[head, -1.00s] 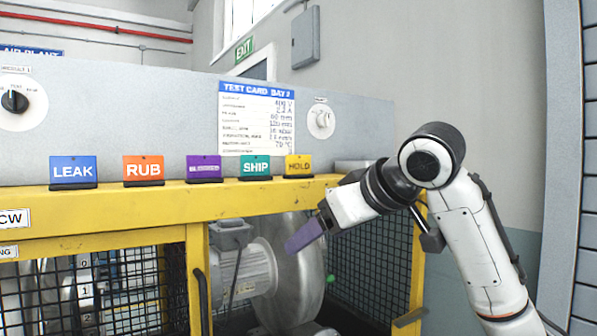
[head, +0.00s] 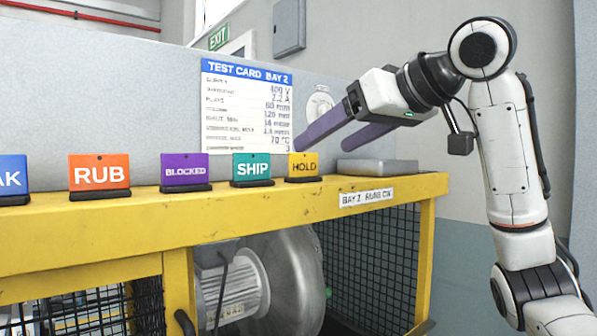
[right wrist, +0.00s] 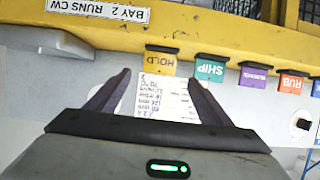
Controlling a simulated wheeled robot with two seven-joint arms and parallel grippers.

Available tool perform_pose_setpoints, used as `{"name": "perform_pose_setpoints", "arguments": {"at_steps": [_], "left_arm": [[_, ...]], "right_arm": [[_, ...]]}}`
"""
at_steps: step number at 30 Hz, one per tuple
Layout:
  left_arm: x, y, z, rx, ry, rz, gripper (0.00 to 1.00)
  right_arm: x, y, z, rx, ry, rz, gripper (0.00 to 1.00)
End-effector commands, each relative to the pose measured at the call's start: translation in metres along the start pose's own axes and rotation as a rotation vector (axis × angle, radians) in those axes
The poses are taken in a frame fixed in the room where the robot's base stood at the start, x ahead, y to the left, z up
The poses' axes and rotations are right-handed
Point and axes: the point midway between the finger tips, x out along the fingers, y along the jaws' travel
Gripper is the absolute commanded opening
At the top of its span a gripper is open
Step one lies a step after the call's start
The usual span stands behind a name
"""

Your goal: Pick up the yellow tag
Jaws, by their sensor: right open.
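The yellow tag, marked HOLD (head: 303,165), stands upright in a dark foot on the yellow beam, at the right end of the row of tags. It also shows in the right wrist view (right wrist: 160,62), between and just beyond my fingertips. My right gripper (head: 321,146) is open and empty, with its two purple fingers spread apart. It is above and close to the yellow tag, pointing down and left in the head view. In the right wrist view my fingers (right wrist: 158,80) lie either side of the tag's line. My left gripper is not in view.
The teal SHIP tag (head: 251,167) stands just left of the yellow one, then purple BLOCKED (head: 185,169) and orange RUB (head: 99,173). The grey panel with a test card (head: 245,110) rises behind. A flat grey block (head: 377,167) sits on the beam to the right.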

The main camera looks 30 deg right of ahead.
Motion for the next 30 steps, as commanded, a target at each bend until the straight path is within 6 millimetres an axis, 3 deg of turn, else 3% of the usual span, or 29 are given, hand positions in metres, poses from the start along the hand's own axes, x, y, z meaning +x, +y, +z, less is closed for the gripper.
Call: {"name": "perform_pose_setpoints", "arguments": {"at_steps": [5, 15, 24, 26, 30], "left_arm": [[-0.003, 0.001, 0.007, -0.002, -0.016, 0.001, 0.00], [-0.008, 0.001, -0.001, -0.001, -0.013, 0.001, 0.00], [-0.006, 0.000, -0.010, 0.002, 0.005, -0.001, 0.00], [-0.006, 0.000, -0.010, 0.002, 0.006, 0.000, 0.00], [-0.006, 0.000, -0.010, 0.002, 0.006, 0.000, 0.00]], "right_arm": [[0.016, 0.000, 0.000, 0.000, -0.001, 0.001, 0.73], [0.060, 0.002, 0.001, 0.000, -0.002, 0.000, 0.73], [0.068, 0.002, 0.002, 0.000, 0.001, 0.001, 0.73], [0.068, 0.002, 0.002, 0.000, 0.001, 0.001, 0.67], [0.067, 0.002, 0.002, 0.000, 0.001, 0.000, 0.43]]}}
